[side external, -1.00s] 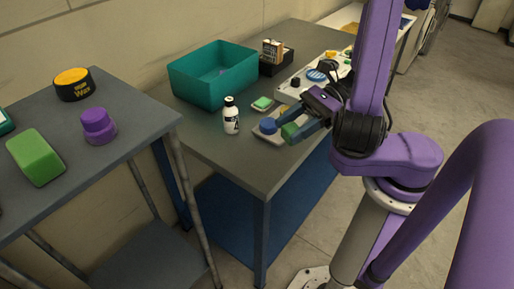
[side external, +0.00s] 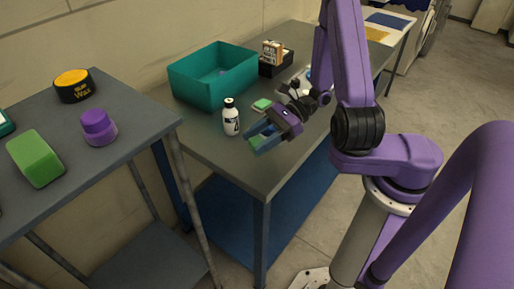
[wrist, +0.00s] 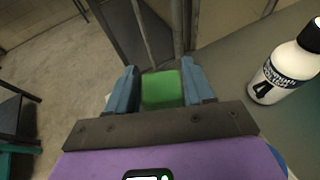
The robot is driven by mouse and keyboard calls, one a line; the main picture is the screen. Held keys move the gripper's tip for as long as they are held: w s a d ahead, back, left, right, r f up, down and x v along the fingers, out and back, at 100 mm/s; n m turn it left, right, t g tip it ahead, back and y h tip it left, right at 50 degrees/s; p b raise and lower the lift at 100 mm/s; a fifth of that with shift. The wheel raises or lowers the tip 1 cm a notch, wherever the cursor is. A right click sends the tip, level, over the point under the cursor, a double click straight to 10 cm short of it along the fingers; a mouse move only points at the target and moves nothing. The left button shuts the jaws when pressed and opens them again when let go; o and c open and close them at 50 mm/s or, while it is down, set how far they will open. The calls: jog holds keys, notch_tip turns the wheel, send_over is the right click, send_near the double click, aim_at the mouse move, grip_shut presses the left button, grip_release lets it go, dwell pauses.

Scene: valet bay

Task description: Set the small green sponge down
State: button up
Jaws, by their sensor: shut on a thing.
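The small green sponge (wrist: 162,90) sits between the two blue fingers of my gripper (wrist: 160,84) in the wrist view, gripped from both sides. In the side external view, my gripper (side external: 262,137) is over the near part of the grey workbench (side external: 225,160), and a bit of the sponge (side external: 256,143) shows between its fingers. I cannot tell whether the sponge touches the surface beneath. A white bottle with a black cap (side external: 231,118) stands upright left of my gripper; it also shows at the right in the wrist view (wrist: 285,72).
A teal bin (side external: 212,82), a black box (side external: 277,66) and a small green-topped item (side external: 261,105) are farther back on the bench. A separate left table holds a larger green block (side external: 35,158), a purple item (side external: 98,127) and a wax tin (side external: 74,85). The bench's near corner is clear.

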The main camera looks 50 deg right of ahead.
jog(key=shift+w+a+f, duration=0.1)
jog(key=shift+w+f, duration=0.1)
jog(key=shift+f, duration=1.65)
jog(key=shift+f, duration=0.15)
jog(key=o, duration=1)
